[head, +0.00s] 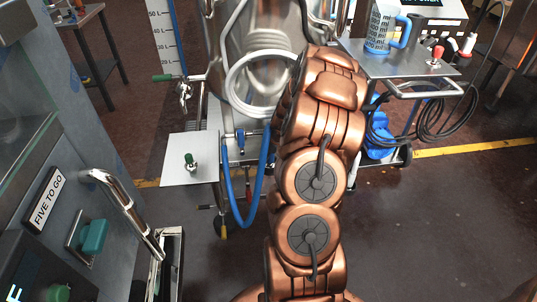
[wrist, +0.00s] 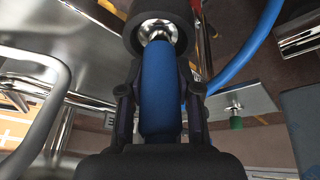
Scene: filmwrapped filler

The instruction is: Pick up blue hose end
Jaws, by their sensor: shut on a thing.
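The blue hose end (wrist: 160,100) is a thick blue sleeve with a shiny metal fitting (wrist: 156,28) at its tip, seen in the wrist view. My gripper (wrist: 160,86) is shut on this sleeve, with a black finger on each side of it. A dark round collar surrounds the fitting at the top of the view. In the head view, the blue hose (head: 228,190) hangs in a loop below the steel vessel (head: 250,55). My own copper arm hides my gripper and the held end there.
A white side plate with a green-handled valve (head: 190,161) stands left of the hose. A trolley (head: 405,62) with a blue-handled jug (head: 383,28) is at the right. A grey machine (head: 70,190) with a metal handle is close at left. Floor at lower right is clear.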

